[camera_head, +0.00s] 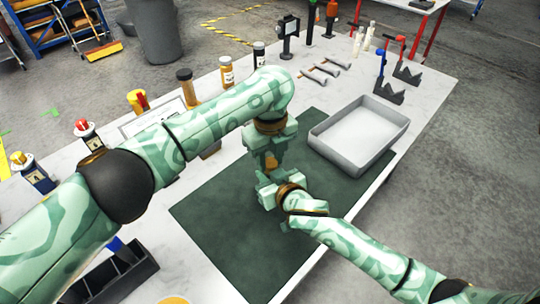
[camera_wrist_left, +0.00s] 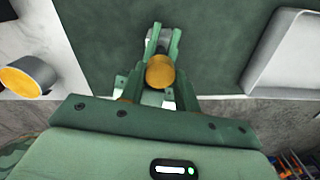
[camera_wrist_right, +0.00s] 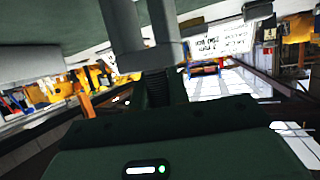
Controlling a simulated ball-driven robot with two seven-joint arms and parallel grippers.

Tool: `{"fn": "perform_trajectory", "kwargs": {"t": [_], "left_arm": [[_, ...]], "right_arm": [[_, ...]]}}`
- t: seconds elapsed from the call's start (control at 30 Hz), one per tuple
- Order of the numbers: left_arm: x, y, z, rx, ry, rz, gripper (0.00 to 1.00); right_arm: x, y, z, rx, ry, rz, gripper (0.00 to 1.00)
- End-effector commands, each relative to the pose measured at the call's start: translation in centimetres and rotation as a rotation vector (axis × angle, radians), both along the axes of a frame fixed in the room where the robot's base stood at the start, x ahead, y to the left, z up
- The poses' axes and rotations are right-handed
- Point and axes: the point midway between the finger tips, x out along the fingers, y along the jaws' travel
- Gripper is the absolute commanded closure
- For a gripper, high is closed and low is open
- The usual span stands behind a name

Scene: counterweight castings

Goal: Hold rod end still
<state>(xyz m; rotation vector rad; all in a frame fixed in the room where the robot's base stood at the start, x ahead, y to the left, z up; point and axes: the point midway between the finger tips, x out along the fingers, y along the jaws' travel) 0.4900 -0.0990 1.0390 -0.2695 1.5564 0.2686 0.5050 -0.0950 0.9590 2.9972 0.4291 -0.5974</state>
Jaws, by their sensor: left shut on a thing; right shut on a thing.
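My left gripper (camera_head: 270,152) reaches in over the dark green mat (camera_head: 205,225) from above. It is shut on a part with a round brass-coloured face; this face (camera_wrist_left: 160,72) shows between the fingers in the left wrist view, and a sliver of it shows in the head view (camera_head: 271,161). My right gripper (camera_head: 270,182) is just below it, close up against the same part, and is shut. In the right wrist view a grey part (camera_wrist_right: 148,56) stands at its fingers, with a dark ribbed piece under it. The jaws hide most of the held part, so I cannot tell which section is the rod end.
A grey open tray (camera_head: 345,160) sits at the mat's right edge. Dark notched stands (camera_head: 389,92), several bottles and small tools line the table's far side. A black bin (camera_head: 110,275) stands at the near left. The mat's near part is bare.

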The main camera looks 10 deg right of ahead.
Motion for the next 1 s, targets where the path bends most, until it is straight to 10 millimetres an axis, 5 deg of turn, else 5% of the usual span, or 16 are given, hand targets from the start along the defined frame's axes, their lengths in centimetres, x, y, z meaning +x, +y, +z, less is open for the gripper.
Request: {"fn": "perform_trajectory", "kwargs": {"t": [0.3, 0.63, 0.67, 0.73, 1.0], "left_arm": [[0.02, 0.03, 0.01, -0.001, 0.0, -0.513, 0.9], [0.06, 0.08, 0.02, 0.002, -0.001, -0.588, 0.9], [0.06, 0.09, 0.02, 0.002, -0.001, -0.588, 0.66], [0.06, 0.09, 0.02, 0.002, -0.001, -0.587, 0.46], [0.04, 0.06, 0.07, 0.001, -0.001, -0.586, 0.46]], "right_arm": [[-0.01, -0.03, -0.04, -0.001, 0.001, -0.001, 1.0], [0.0, -0.05, -0.04, -0.001, 0.001, -0.001, 1.0], [0.0, -0.05, -0.04, -0.001, 0.001, -0.001, 1.0], [0.0, -0.05, -0.04, -0.001, 0.001, -0.001, 1.0], [0.0, -0.04, -0.04, -0.002, 0.001, -0.001, 1.0]]}}
